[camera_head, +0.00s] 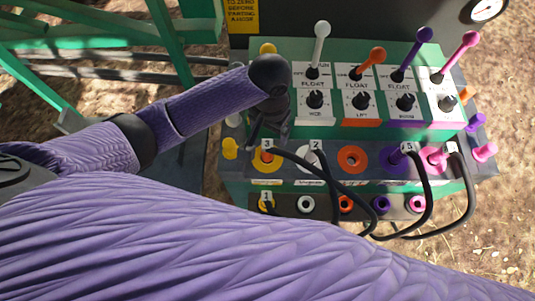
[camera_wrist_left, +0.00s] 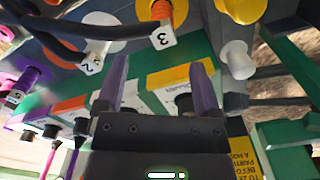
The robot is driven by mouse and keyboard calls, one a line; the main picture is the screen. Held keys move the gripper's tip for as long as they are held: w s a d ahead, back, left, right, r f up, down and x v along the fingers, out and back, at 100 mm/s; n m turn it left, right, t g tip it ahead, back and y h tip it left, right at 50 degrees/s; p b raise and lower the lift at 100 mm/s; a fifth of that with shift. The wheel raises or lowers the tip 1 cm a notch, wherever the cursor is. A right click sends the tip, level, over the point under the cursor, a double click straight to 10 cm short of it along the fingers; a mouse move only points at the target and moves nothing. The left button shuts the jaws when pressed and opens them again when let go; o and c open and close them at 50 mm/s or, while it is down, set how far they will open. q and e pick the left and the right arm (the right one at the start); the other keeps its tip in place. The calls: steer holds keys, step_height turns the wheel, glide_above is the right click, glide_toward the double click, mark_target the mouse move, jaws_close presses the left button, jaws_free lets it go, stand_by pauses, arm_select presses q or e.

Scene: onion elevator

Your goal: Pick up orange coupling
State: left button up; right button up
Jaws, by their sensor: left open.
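The orange coupling (camera_head: 266,157), tagged 3, sits in the yellow-ringed port at the left end of the upper port row, with a black hose on it. In the left wrist view the orange coupling (camera_wrist_left: 168,12) is at the top, beyond the fingertips. My left gripper (camera_head: 270,132) is just behind and above it in the head view, partly hidden by its own wrist. In the left wrist view my left gripper (camera_wrist_left: 162,75) has its two purple fingers apart with nothing between them. My right gripper is not in view.
A white coupling (camera_head: 314,157) tagged 2 is close on the right, with purple (camera_head: 398,157) and pink (camera_head: 436,157) ones farther along. Black hoses (camera_head: 330,190) loop in front. Levers (camera_head: 319,45) stand behind. An empty orange-ringed port (camera_head: 353,148) lies mid-row.

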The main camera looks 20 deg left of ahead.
mark_target(269, 141)
arm_select(q)
step_height(269, 141, down, 8)
steer(key=b, duration=0.3)
steer(key=shift+w+a+f, duration=0.1)
steer(key=shift+w+f, duration=0.05)
jaws_close()
